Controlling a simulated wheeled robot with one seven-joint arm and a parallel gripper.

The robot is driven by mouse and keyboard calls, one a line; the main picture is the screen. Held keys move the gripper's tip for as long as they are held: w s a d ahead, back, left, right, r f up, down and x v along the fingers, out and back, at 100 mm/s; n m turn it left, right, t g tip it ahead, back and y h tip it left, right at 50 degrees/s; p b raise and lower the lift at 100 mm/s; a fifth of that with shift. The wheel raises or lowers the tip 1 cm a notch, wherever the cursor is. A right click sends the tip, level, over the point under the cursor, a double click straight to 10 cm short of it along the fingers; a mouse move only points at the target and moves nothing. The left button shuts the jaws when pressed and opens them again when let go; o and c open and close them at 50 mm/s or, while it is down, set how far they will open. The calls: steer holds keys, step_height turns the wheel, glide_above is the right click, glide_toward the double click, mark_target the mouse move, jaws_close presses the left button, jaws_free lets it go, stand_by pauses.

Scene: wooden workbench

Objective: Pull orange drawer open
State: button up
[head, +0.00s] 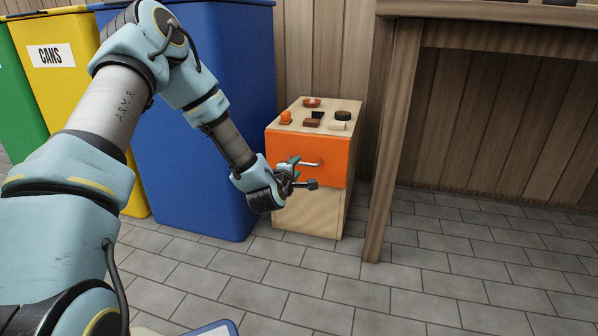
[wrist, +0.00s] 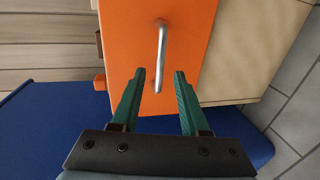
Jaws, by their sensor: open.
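The orange drawer (head: 335,158) is the upper front of a small light-wood cabinet (head: 308,212), and it looks shut. Its silver bar handle (head: 311,163) runs across the front. My gripper (head: 299,173) is in front of the drawer at the handle's left part. In the wrist view the orange front (wrist: 190,28) fills the top middle, with the handle (wrist: 161,45) upright in the picture. My gripper's green fingers (wrist: 160,74) are apart, and the handle's near end lies between their tips. I cannot tell how much depth separates the tips from the handle.
Several small objects (head: 313,114) sit on the cabinet top. A blue bin (head: 195,150) stands close on the left, with yellow (head: 85,25) and green (head: 15,90) bins beyond. A wooden table leg (head: 388,150) stands right of the cabinet. Tiled floor (head: 300,285) in front is clear.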

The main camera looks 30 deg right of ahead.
mark_target(300, 164)
steer(key=shift+b+x, duration=0.45)
steer(key=shift+x, duration=1.2)
jaws_close()
